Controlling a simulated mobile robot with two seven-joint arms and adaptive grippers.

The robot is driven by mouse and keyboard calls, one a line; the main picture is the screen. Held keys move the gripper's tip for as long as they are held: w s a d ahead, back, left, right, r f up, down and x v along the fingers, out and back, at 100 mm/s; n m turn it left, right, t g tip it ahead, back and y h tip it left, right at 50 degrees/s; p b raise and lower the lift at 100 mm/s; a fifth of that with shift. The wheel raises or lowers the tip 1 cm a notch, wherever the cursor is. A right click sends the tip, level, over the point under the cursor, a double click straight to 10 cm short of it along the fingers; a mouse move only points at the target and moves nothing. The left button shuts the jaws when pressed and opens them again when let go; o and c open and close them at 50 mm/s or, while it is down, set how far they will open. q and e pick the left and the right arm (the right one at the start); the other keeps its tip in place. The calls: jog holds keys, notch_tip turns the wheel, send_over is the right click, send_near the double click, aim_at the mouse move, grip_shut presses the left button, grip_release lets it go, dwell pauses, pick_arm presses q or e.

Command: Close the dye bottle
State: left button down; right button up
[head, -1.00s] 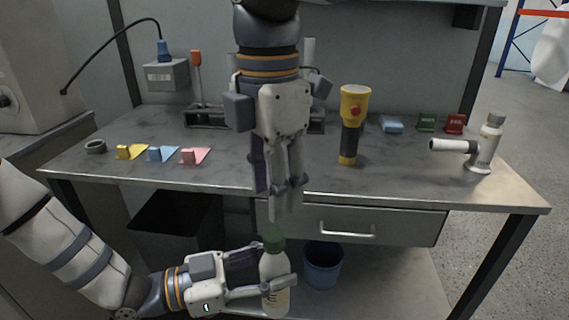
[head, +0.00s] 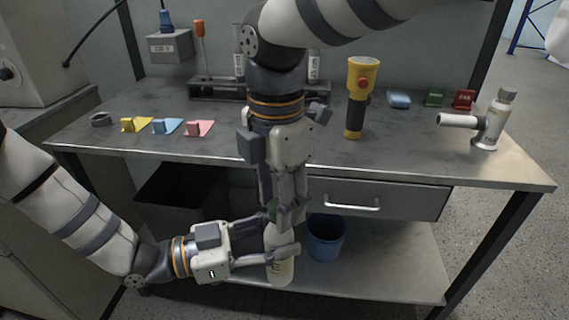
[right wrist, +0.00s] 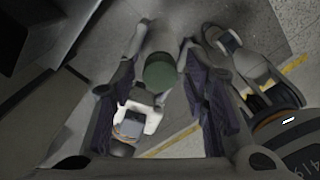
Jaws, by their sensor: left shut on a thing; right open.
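The dye bottle (head: 281,271) is white with a green cap and stands roughly upright in front of the workbench. My left gripper (head: 279,254) is shut around its body from the left. My right gripper (head: 285,211) points straight down over the bottle's top, open, with its fingers on both sides of the cap. The green cap (right wrist: 160,72) shows between these fingers in the right wrist view. In the head view the cap is mostly hidden behind the right fingers. I cannot tell whether the fingers touch it or how tightly it sits.
The workbench (head: 400,165) behind holds a yellow flashlight (head: 360,90), a white device (head: 490,120) and coloured tabs (head: 165,126). A blue bin (head: 325,238) stands close right of the bottle, on the lower shelf (head: 390,265). A drawer (head: 370,200) is just behind.

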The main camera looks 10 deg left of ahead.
grip_shut()
jog(key=m, duration=0.4)
jog(key=shift+m, duration=0.4)
jog(key=m, duration=0.8)
jog(key=shift+f+m, duration=0.1)
jog(key=shift+m, duration=0.3)
jog(key=m, duration=0.3)
jog(key=shift+m, duration=0.4)
jog(key=m, duration=0.5)
jog(key=shift+o, duration=0.4)
grip_release()
